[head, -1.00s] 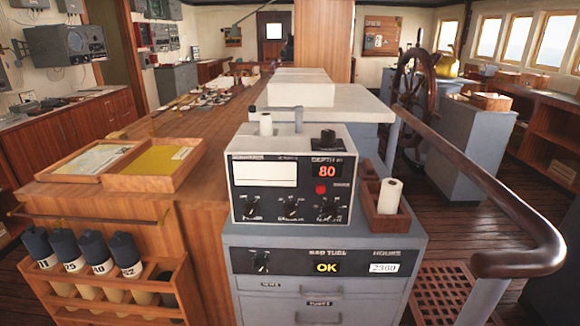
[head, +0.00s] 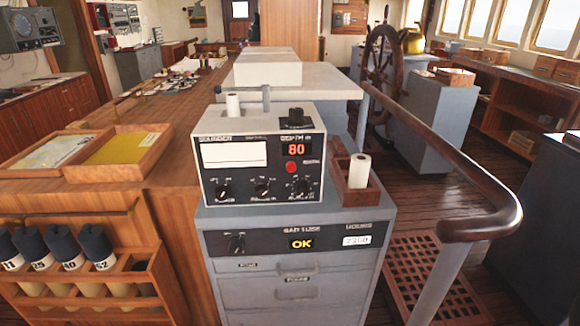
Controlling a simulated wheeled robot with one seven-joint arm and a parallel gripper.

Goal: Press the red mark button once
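The red mark button (head: 291,166) is a small round red knob on the front panel of the depth sounder (head: 262,185), just below the lit red "80" depth display (head: 296,148). The sounder is a white and black box on top of a grey cabinet (head: 290,219). Its front faces me, with a blank white paper window and several black knobs. Nothing covers the button. My gripper is not in view.
A wooden holder (head: 352,198) with a white paper roll stands right of the sounder. A dark handrail (head: 482,215) runs along the right. A wooden rack (head: 170,290) of capped tubes stands at the lower left. Wooden trays (head: 128,165) lie on the counter. Floor shows at right.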

